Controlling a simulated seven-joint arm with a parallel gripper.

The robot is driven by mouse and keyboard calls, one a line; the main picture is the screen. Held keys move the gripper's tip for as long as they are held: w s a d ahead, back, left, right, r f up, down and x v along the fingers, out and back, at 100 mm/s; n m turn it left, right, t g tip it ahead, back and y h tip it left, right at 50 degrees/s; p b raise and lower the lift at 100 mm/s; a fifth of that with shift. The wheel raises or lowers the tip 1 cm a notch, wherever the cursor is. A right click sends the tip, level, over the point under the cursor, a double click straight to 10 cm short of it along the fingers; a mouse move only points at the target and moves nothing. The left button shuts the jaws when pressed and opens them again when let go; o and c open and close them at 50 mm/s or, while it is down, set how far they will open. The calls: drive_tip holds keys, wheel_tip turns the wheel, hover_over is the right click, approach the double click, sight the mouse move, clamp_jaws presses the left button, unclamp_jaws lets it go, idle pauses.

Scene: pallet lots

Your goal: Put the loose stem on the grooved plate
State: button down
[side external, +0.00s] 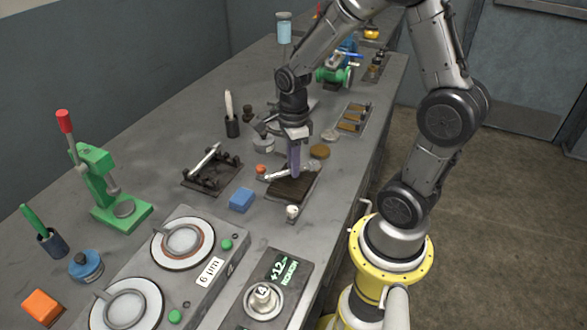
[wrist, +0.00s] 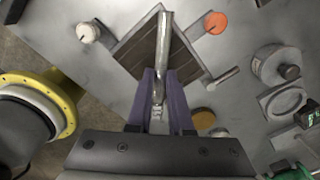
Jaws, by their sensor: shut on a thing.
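My gripper (side external: 294,174) has purple fingers and is shut on a silver metal stem (wrist: 164,48). In the wrist view the stem runs forward from between the fingertips (wrist: 160,88) and lies across the picture of the grooved plate. The grooved plate (side external: 293,189) is dark brown, with parallel lines, in a pale frame on the bench; it also shows in the wrist view (wrist: 136,50). The stem is over the plate; I cannot tell whether it touches it. The fingers hide the stem's near end in part.
An orange-red knob (wrist: 216,22) and a white knob (wrist: 88,32) stand beside the plate. A blue block (side external: 242,199) lies to its left. A black rack (side external: 212,180) bearing another silver rod is further left. A brown disc (side external: 320,151) lies behind.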

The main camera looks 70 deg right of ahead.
drive_tip(key=shift+f, duration=0.85)
drive_tip(key=shift+f, duration=0.1)
drive_tip(key=c, duration=0.8)
unclamp_jaws()
drive_tip(key=shift+f, duration=0.1)
wheel_tip(320, 180, up, 12)
drive_tip(key=shift+s+a+r+n+t, duration=1)
drive_tip(key=shift+s+a+n, duration=0.6)
drive_tip(key=shift+n, duration=2.9)
drive_tip(key=shift+s+a+r+n+t, duration=0.9)
drive_tip(key=shift+s+a+n, duration=0.7)
drive_tip(key=shift+n, duration=2.9)
drive_tip(key=shift+s+a+r+n+t, duration=1)
drive_tip(key=shift+s+a+n, duration=0.6)
drive_tip(key=shift+n, duration=2.9)
